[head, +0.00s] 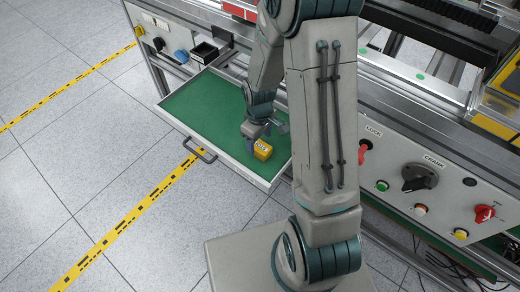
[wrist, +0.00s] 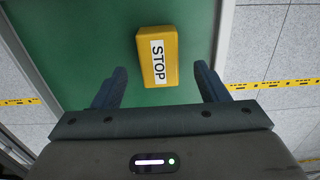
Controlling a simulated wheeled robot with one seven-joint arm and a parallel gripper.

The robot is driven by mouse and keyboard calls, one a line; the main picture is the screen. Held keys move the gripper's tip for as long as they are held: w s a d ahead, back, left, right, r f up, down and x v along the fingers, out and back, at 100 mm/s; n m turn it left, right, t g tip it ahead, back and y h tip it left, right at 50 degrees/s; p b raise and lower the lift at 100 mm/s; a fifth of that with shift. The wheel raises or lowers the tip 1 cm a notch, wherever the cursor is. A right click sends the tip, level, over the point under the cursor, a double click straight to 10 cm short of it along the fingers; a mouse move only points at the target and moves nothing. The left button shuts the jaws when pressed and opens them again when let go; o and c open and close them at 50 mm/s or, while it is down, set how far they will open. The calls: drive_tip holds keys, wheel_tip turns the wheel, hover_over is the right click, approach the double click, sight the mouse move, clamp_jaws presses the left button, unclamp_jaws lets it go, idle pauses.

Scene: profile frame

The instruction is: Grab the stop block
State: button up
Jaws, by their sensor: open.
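The stop block (head: 262,150) is a small yellow block lying in the open green-lined drawer (head: 205,110), toward its right front corner. In the wrist view the stop block (wrist: 172,57) shows a white label reading STOP and lies ahead of the fingers, roughly centred between them. My gripper (head: 262,132) is low over the drawer, right at the block in the head view. In the wrist view my gripper (wrist: 160,88) has its two blue fingers wide apart with nothing between the tips. I cannot tell the exact height of the fingers above the drawer floor.
The drawer's metal rim (wrist: 222,40) runs close to the block's right side. A control panel (head: 420,185) with a lock knob, crank and buttons stands to the right. A small black bin (head: 207,50) sits behind the drawer. The drawer's left part is bare.

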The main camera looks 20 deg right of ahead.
sight(260, 146)
wheel_tip(260, 146, down, 4)
drive_tip(key=shift+s+d+r, duration=0.1)
drive_tip(key=c, duration=1.2)
drive_tip(key=shift+r, duration=0.15)
wheel_tip(260, 146, up, 4)
drive_tip(key=shift+r, duration=0.2)
drive_tip(key=s+d+r, duration=0.2)
drive_tip(key=s, duration=0.1)
drive_tip(key=s+d+r+p, duration=0.1)
drive_tip(key=s+d+r, duration=0.1)
drive_tip(key=s, duration=0.1)
drive_tip(key=s+d+r+p, duration=0.1)
drive_tip(key=s+d+r, duration=0.1)
drive_tip(key=s, duration=0.1)
drive_tip(key=shift+s+d+r, duration=0.15)
drive_tip(key=shift+s+d, duration=0.15)
drive_tip(key=shift+d, duration=0.05)
